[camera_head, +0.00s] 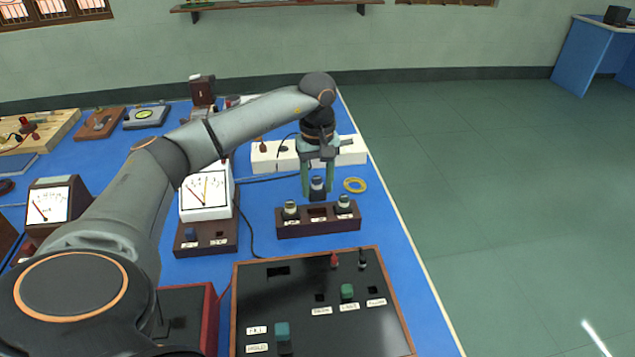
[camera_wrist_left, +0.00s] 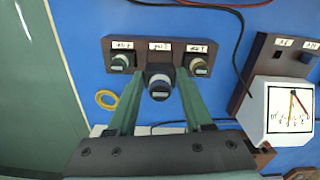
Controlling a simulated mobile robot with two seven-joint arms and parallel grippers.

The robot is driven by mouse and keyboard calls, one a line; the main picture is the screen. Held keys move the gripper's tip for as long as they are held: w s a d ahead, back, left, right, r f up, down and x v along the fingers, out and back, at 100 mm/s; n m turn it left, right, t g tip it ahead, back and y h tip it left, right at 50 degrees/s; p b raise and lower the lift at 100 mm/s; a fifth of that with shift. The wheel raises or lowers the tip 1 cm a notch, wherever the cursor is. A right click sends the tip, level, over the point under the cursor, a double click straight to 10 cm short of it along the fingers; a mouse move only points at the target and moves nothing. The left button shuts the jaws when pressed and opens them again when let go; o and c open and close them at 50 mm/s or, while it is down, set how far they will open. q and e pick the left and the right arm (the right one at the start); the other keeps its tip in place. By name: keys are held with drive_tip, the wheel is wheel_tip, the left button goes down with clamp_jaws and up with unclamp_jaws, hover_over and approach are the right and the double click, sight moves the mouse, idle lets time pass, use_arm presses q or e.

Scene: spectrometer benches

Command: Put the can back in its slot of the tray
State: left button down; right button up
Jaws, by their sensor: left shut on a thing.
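A small dark can with a pale top (camera_head: 317,188) is between the green fingers of my left gripper (camera_head: 317,191). The gripper is shut on it and points down, just behind the tray. The brown tray (camera_head: 318,230) has three labelled slots. Its left and right slots each hold a similar can, and the middle slot looks empty. In the left wrist view the held can (camera_wrist_left: 159,86) is between the fingertips, beside the middle of the tray (camera_wrist_left: 140,45), and partly overlaps its edge. The can's exact height above the table is hard to tell. My right gripper is not in view.
A yellow ring (camera_head: 354,185) lies right of the can. A white power strip (camera_head: 265,163) is behind the gripper. A meter (camera_head: 207,197) stands left, and a black control panel (camera_head: 300,300) lies in front. The blue table ends close to the right.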

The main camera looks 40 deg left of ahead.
sight(318, 200)
use_arm(q)
drive_tip(key=shift+f, duration=0.5)
drive_tip(key=shift+f+b, duration=0.5)
drive_tip(key=shift+b, duration=0.2)
drive_tip(key=shift+f+b, duration=0.4)
drive_tip(key=shift+f, duration=0.05)
drive_tip(key=shift+f+b, duration=0.35)
drive_tip(key=shift+f, duration=0.15)
drive_tip(key=shift+f+b, duration=0.4)
drive_tip(key=shift+f, duration=0.55)
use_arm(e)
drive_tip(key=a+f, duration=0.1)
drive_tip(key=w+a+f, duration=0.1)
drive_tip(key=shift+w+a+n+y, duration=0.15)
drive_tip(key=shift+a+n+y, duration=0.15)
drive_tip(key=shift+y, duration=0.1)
use_arm(q)
drive_tip(key=shift+c, duration=1.2)
unclamp_jaws()
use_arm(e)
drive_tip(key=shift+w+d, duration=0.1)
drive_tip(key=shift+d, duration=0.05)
